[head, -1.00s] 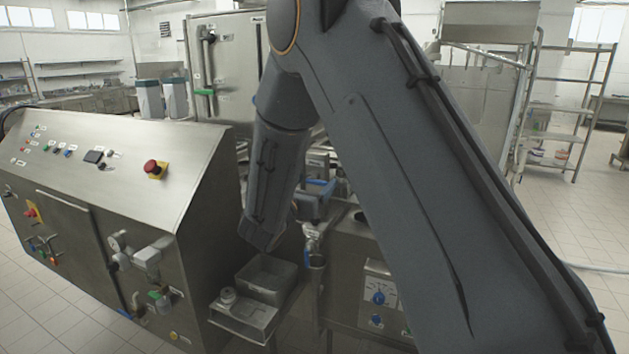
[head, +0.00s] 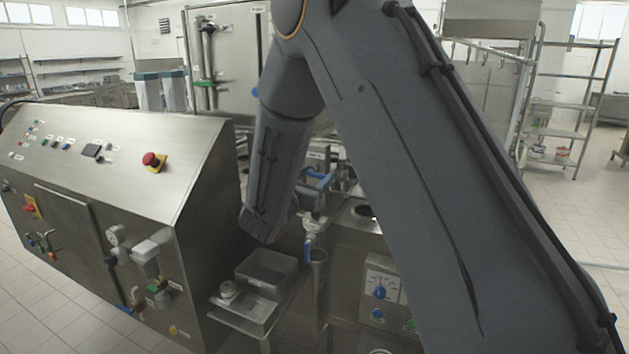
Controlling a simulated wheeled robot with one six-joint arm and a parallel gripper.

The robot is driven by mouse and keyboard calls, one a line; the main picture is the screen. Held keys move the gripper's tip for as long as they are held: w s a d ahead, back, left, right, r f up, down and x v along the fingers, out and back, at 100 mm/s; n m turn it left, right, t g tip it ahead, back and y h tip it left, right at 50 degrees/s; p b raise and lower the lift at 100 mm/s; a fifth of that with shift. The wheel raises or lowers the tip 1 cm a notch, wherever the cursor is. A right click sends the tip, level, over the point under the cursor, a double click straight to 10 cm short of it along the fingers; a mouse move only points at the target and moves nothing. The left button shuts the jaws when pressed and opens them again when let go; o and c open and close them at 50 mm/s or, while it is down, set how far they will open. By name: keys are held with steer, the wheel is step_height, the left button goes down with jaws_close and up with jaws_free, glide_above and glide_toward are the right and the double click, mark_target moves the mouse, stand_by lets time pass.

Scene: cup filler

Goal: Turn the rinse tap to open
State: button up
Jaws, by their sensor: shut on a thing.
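My arm comes in from the right and bends down at the middle. My gripper (head: 311,208) shows only in part, as a dark block beyond the wrist, at the rinse tap. It is shut on the tap, but its fingertips and the exact contact are too small and covered to make out. The rinse tap (head: 308,247) shows as a small silver fitting with a blue lever pointing down. It sits above a narrow metal cylinder (head: 319,275), left of the machine front with dials.
A metal tray (head: 269,271) on a small shelf stands below my wrist. The control cabinet (head: 185,205) with a red stop button (head: 150,159) is close on the left. The machine front with blue knobs (head: 379,292) is right of the cylinder. Floor is free at far right.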

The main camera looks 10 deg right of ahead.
steer(key=f+m+b, duration=0.1)
steer(key=m+b, duration=0.4)
steer(key=b, duration=0.6)
steer(key=a+f+m+b, duration=0.1)
steer(key=m+b, duration=0.5)
steer(key=b, duration=0.5)
steer(key=w+f+m+b, duration=0.1)
steer(key=m+b, duration=0.4)
steer(key=b, duration=0.6)
steer(key=shift+a+f+m, duration=0.2)
steer(key=shift+a+m, duration=0.05)
steer(key=shift+m, duration=0.05)
steer(key=shift+r+m+b, duration=0.1)
steer(key=shift+m+b, duration=0.2)
steer(key=shift+b, duration=0.25)
steer(key=o, duration=1)
steer(key=shift+o, duration=0.2)
steer(key=shift+a, duration=0.1)
steer(key=v, duration=0.7)
steer(key=shift+s+a, duration=0.2)
steer(key=shift+s, duration=0.1)
